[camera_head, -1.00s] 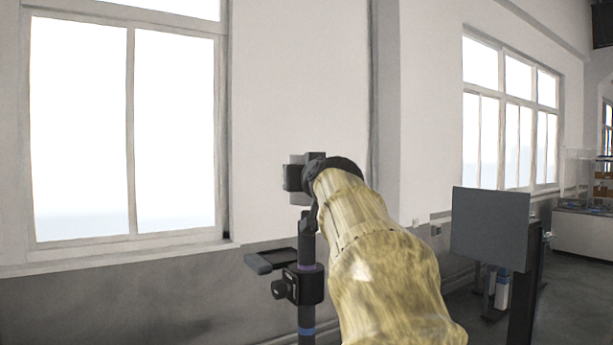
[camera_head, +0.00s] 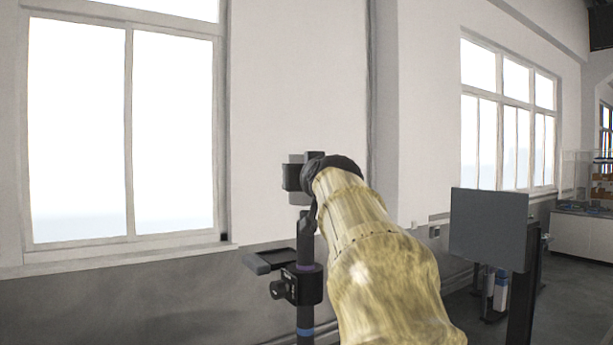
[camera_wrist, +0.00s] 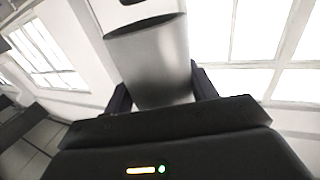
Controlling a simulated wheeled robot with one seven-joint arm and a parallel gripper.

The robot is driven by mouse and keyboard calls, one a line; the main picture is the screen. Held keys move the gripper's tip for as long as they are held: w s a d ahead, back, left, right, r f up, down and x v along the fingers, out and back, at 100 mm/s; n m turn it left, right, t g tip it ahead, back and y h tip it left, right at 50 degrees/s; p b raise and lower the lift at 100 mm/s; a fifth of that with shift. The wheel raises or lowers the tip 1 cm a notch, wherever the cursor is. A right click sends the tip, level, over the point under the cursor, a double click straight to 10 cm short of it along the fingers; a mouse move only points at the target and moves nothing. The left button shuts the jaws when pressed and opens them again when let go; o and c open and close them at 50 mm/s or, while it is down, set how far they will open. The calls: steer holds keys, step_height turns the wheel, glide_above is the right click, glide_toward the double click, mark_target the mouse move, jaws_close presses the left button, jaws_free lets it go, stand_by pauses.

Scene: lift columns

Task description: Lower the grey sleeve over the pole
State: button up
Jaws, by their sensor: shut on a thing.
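The grey sleeve (camera_head: 299,199) is in my gripper (camera_head: 300,178) in the head view, mostly covered by the dark jaws and wrist. The dark pole (camera_head: 305,249) stands upright directly below the sleeve in the head view. My wrist partly hides where the sleeve and pole meet, so I cannot tell whether the sleeve is around the pole's top.
A black clamp with a knob (camera_head: 297,285) sits on the pole, and a small dark tray (camera_head: 271,261) sticks out to its left. A grey panel on a stand (camera_head: 488,230) is at the right. Windows and a wall lie behind.

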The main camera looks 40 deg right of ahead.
steer(key=shift+f, duration=0.1)
steer(key=shift+f+b, duration=6.45)
steer(key=shift+b, duration=0.35)
steer(key=o, duration=1.2)
steer(key=shift+c, duration=0.2)
steer(key=shift+s, duration=0.15)
steer(key=b, duration=0.9)
glide_toward(307, 240)
steer(key=shift+v, duration=2.9)
